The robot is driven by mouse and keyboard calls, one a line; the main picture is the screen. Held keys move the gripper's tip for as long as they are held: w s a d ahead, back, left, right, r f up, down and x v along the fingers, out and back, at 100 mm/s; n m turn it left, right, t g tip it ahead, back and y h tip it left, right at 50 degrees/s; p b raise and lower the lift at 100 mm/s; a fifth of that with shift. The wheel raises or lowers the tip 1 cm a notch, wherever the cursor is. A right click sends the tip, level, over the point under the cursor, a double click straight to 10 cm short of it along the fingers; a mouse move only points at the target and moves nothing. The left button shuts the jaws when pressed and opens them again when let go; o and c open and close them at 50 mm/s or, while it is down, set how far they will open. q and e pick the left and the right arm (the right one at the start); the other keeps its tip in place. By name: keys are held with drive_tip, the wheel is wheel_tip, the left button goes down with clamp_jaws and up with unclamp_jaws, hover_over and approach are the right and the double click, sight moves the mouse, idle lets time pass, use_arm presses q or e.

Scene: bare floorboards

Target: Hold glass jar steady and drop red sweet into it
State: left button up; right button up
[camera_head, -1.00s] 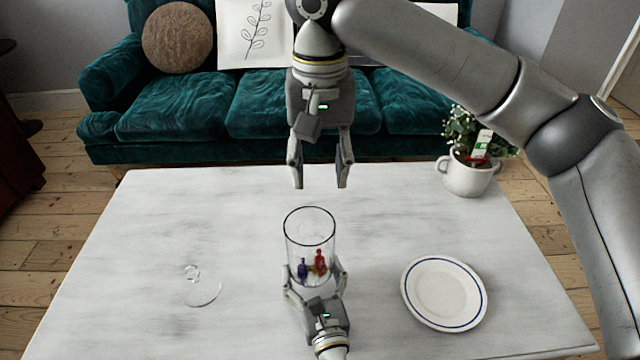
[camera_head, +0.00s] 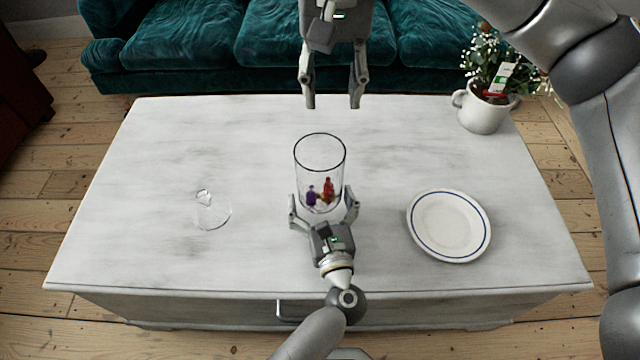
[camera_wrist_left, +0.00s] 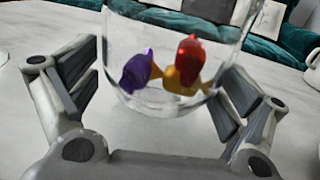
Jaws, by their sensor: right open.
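The clear glass jar (camera_head: 320,157) stands upright on the white table. The red sweet (camera_head: 328,188) is inside it at the bottom, beside a purple sweet (camera_head: 312,195) and a yellow one; they also show through the glass in the left wrist view, red (camera_wrist_left: 188,62) and purple (camera_wrist_left: 137,72). My left gripper (camera_head: 324,196) is open, its fingers on either side of the jar's lower part, with a small gap visible on the left. My right gripper (camera_head: 333,103) is open and empty, beyond and above the jar, over the table's far edge.
A clear glass lid (camera_head: 212,211) lies left of the jar. A white plate with a blue ring (camera_head: 449,225) lies to the right. A potted plant (camera_head: 483,110) stands at the far right corner. A green sofa (camera_head: 240,40) is behind the table.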

idle(0.3)
use_arm(q)
drive_tip(key=s, duration=0.4)
drive_tip(key=s+d, duration=0.1)
drive_tip(key=s, duration=0.3)
drive_tip(key=s+d, duration=0.1)
drive_tip(key=s, duration=0.2)
drive_tip(key=shift+s+d, duration=0.2)
drive_tip(key=shift+s, duration=0.2)
drive_tip(key=shift+s, duration=0.1)
